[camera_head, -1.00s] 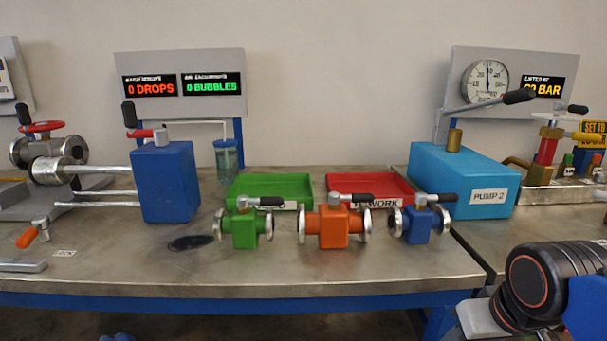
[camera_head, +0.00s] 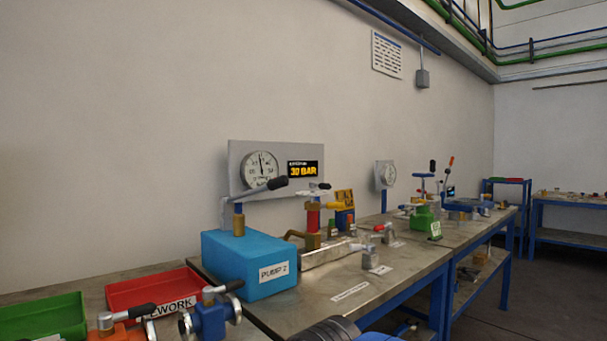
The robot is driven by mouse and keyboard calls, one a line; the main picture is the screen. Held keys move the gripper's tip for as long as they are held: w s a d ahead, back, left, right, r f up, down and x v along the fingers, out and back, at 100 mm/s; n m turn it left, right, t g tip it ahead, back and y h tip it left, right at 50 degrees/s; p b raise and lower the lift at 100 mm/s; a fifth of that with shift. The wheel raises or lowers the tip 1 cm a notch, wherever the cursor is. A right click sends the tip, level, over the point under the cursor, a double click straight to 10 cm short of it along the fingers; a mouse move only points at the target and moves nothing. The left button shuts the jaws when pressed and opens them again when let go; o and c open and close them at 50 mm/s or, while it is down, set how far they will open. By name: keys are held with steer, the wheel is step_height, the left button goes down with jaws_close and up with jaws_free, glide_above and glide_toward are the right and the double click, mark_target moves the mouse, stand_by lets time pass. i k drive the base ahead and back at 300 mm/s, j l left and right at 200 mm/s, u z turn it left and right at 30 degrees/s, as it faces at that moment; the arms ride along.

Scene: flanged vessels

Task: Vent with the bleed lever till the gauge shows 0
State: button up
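A round white gauge (camera_head: 262,170) is on a grey panel above the blue PUMP 2 box (camera_head: 250,262). Its needle points about straight up, and the scale is too small to read surely. A display (camera_head: 303,169) beside it reads 30 BAR in yellow. A black-gripped pump lever (camera_head: 264,187) slants up to the right from the box. A small red-handled valve (camera_head: 382,230) stands further right. I cannot tell which is the bleed lever.
A red tray (camera_head: 155,290) labelled REWORK, a green tray (camera_head: 45,318) and flanged valves (camera_head: 212,315) are at lower left. A second gauge (camera_head: 390,175) and a green device (camera_head: 425,217) stand further along the bench. The floor (camera_head: 540,290) at right is clear.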

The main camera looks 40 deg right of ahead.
mark_target(382, 228)
steer(key=z, duration=1.5)
